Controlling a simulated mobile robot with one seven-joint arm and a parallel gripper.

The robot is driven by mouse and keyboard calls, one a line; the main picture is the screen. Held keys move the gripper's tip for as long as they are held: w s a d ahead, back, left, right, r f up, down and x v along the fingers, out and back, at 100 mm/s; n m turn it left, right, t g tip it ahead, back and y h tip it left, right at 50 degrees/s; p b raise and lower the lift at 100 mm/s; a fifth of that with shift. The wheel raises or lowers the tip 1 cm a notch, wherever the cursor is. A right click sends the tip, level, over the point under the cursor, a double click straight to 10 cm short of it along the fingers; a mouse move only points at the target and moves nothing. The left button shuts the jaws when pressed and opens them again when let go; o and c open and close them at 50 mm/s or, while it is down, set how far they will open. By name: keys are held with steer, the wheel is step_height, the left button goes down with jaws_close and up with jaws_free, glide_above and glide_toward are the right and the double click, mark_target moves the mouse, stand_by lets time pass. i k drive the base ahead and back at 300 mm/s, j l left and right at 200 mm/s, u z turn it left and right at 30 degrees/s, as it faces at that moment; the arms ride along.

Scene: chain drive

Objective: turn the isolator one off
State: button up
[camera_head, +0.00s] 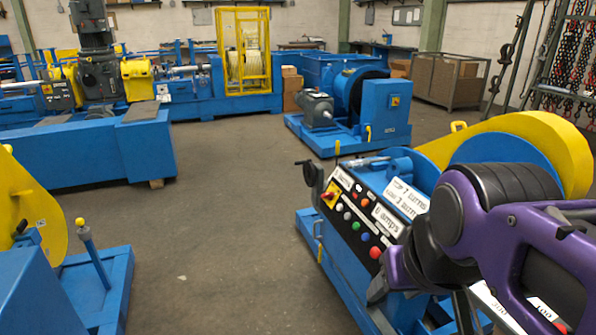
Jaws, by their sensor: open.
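A red and yellow rotary isolator switch (330,194) sits at the upper left of the sloped black control panel (352,224) on the blue machine at the right. My purple and black arm reaches in from the right edge. My gripper (418,300) hangs at the lower right, in front of the machine's near end. Its dark fingers are apart, and I see nothing between them; its lower part is close to the picture's bottom edge. It is to the right of and below the switch, clear of it. A second red and yellow switch (394,101) is on a blue cabinet farther back.
The panel also carries several coloured buttons and white labels. A black handwheel (308,172) juts out at its left end. A yellow guard (540,140) stands behind my arm. Open grey floor (220,240) lies left of the machine, with another blue machine (95,290) at far left.

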mark_target(330, 196)
steer(key=i+j, duration=0.35)
steer(key=i, duration=0.25)
steer(key=i+j, duration=0.35)
steer(key=i, duration=0.2)
steer(key=i+j+z, duration=0.1)
steer(key=i+j, duration=0.25)
steer(key=i, duration=0.25)
